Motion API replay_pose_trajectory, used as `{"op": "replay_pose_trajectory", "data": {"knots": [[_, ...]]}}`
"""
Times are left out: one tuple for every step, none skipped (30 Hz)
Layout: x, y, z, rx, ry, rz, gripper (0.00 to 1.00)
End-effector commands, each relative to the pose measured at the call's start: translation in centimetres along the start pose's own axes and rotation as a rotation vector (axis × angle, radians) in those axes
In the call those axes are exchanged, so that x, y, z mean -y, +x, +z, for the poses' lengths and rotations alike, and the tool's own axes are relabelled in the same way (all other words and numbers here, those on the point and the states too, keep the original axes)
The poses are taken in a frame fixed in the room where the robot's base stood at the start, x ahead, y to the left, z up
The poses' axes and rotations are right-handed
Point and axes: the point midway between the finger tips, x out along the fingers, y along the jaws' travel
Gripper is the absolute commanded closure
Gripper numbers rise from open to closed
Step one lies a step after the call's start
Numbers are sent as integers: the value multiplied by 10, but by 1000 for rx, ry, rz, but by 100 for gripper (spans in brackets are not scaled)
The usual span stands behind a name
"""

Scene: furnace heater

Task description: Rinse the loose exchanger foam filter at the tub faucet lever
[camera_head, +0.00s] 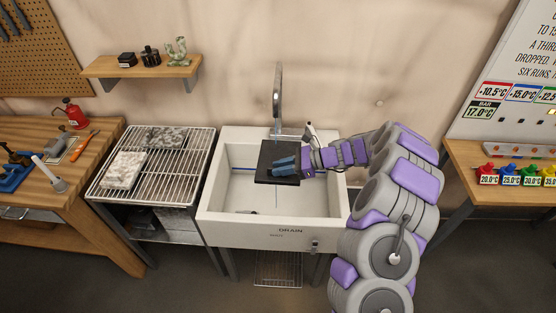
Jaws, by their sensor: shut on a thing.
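The dark square foam filter (267,157) is over the white tub (233,210), below the faucet (277,95). My gripper (284,166) comes in from the right and is shut on the filter. The filter looks held above the tub floor. A thin pale stream shows below the spout, and a thin bluish line shows below the filter. The faucet lever (310,130) appears at the tub's back rim, just behind my wrist. My arm hides part of the tub's right side.
A wire drying rack (185,178) with speckled blocks (124,170) stands left of the tub. A wooden workbench (105,225) with tools is farther left. A wall shelf (143,67) hangs above. A table (465,153) with coloured tags stands right.

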Motion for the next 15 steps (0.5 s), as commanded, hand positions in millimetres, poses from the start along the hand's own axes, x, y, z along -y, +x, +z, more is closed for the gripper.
{"op": "replay_pose_trajectory", "data": {"knots": [[0,2,1,-1,0,0,100],[-1,3,1,-2,0,0,100],[-2,5,2,-3,0,0,100],[-4,8,2,-5,0,0,100],[-5,9,3,-5,1,0,100],[-8,11,4,-5,1,0,100],[-10,12,5,-6,0,0,100],[-12,14,6,-7,0,0,100],[-15,16,6,-8,-1,1,100],[-17,18,7,-8,-1,1,100],[-19,19,7,-9,-1,1,100],[-22,20,7,-9,0,2,100],[-24,20,7,-9,1,3,100],[-27,20,6,-8,1,3,100],[-29,20,6,-7,2,2,100]]}}
